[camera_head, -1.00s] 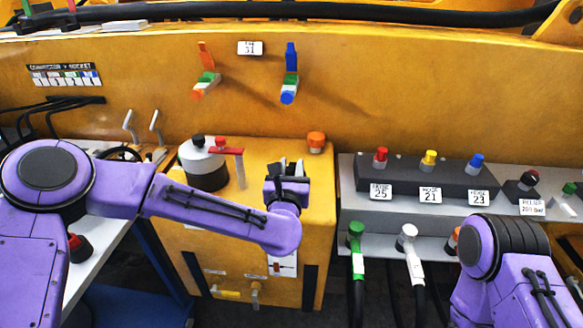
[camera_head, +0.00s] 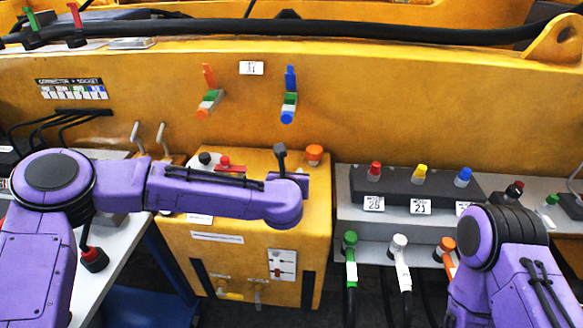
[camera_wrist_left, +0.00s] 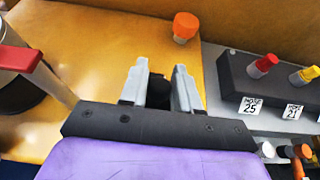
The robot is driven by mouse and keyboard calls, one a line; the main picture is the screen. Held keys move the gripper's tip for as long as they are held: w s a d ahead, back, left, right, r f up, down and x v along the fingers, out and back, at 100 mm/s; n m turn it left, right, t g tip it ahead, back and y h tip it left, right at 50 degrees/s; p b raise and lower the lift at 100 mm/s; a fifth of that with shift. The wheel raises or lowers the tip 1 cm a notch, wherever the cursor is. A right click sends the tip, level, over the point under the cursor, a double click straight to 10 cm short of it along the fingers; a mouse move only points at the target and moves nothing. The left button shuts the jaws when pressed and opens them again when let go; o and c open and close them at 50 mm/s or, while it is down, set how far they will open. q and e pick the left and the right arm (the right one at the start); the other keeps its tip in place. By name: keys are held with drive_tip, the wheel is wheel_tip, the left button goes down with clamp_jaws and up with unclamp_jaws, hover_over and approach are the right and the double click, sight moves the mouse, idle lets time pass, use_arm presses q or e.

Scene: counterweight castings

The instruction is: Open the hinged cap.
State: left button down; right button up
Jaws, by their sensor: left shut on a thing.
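My left gripper (camera_head: 284,174) is over the top of the yellow box, near its right side. In the left wrist view its two grey fingers (camera_wrist_left: 159,84) are closed on a small black piece (camera_wrist_left: 158,94). The fingers hide most of this piece, so I cannot tell whether it is the hinged cap. In the head view a dark block on a thin stem (camera_head: 280,151) stands up just behind the gripper. My forearm hides part of the box top. My right arm shows at the lower right, but its gripper is out of the picture.
The yellow box (camera_head: 245,262) has an orange knob (camera_head: 314,152) behind the gripper, also in the wrist view (camera_wrist_left: 185,26). A cylinder with a red lever (camera_head: 226,164) stands left. A dark connector block (camera_head: 400,188) is right. Orange (camera_head: 209,76) and blue (camera_head: 290,77) flaps project from the wall.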

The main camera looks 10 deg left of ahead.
use_arm(q)
drive_tip(key=shift+w+r+g+p, duration=0.5)
drive_tip(key=shift+g+p, duration=0.3)
drive_tip(key=shift+p, duration=0.3)
drive_tip(key=shift+g+p, duration=0.3)
drive_tip(key=shift+p, duration=0.05)
use_arm(e)
wheel_tip(320, 180, up, 4)
drive_tip(key=shift+f, duration=0.1)
use_arm(q)
drive_tip(key=c, duration=0.9)
unclamp_jaws()
drive_tip(key=shift+c, duration=0.2)
drive_tip(key=shift+f, duration=0.1)
drive_tip(key=shift+s, duration=0.2)
drive_tip(key=b+v, duration=0.3)
drive_tip(key=v, duration=0.7)
drive_tip(key=shift+r, duration=0.25)
use_arm(e)
wheel_tip(320, 180, down, 4)
drive_tip(key=shift+r, duration=0.25)
